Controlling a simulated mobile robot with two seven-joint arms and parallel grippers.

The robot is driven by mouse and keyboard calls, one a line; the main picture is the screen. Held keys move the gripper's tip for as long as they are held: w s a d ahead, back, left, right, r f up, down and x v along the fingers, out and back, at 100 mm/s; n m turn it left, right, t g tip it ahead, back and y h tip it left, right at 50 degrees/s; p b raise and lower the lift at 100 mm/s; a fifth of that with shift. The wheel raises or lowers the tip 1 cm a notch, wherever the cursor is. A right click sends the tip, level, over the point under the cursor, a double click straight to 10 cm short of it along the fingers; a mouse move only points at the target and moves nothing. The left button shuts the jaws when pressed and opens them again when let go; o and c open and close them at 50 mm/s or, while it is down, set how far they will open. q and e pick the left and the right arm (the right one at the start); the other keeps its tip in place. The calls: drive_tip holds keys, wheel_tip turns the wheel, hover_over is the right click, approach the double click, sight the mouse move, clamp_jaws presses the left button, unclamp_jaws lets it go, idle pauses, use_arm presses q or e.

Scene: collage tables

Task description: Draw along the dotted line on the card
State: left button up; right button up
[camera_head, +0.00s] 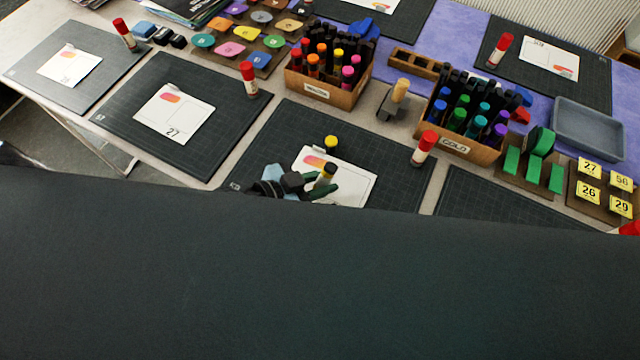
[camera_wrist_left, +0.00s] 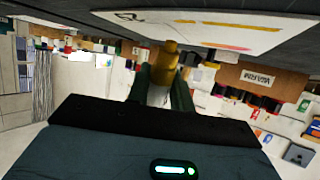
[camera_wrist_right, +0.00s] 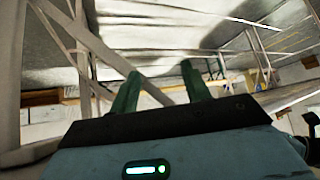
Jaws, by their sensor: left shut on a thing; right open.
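The white card (camera_head: 356,186) lies on a dark cutting mat (camera_head: 400,178) at the middle of the head view, with an orange-pink patch on it. In the left wrist view the card (camera_wrist_left: 262,36) shows a yellow line along it. My left gripper (camera_head: 322,184) is shut on a yellow marker (camera_head: 328,170) over the card; the marker also shows between the fingers in the left wrist view (camera_wrist_left: 166,62). I cannot tell whether its tip touches the card. My right gripper (camera_wrist_right: 160,88) is open and empty, seen only in its wrist view.
A yellow cap-like piece (camera_head: 331,143) stands at the card's far edge. A red-capped glue stick (camera_head: 425,148) stands right of it. Wooden marker boxes (camera_head: 320,92) (camera_head: 455,142) are behind. My own dark body part hides the near side.

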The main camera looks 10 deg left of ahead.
sight(325, 170)
use_arm(q)
drive_tip(key=shift+r+p, duration=0.35)
drive_tip(key=shift+r, duration=0.4)
drive_tip(key=shift+r+p, duration=0.8)
drive_tip(key=shift+r, duration=0.45)
drive_tip(key=shift+r+p, duration=0.35)
drive_tip(key=shift+r, duration=0.3)
use_arm(e)
drive_tip(key=r, duration=0.1)
drive_tip(key=w+r, duration=0.1)
drive_tip(key=r, duration=0.1)
drive_tip(key=shift+w+r, duration=0.2)
drive_tip(key=shift+t, duration=0.3)
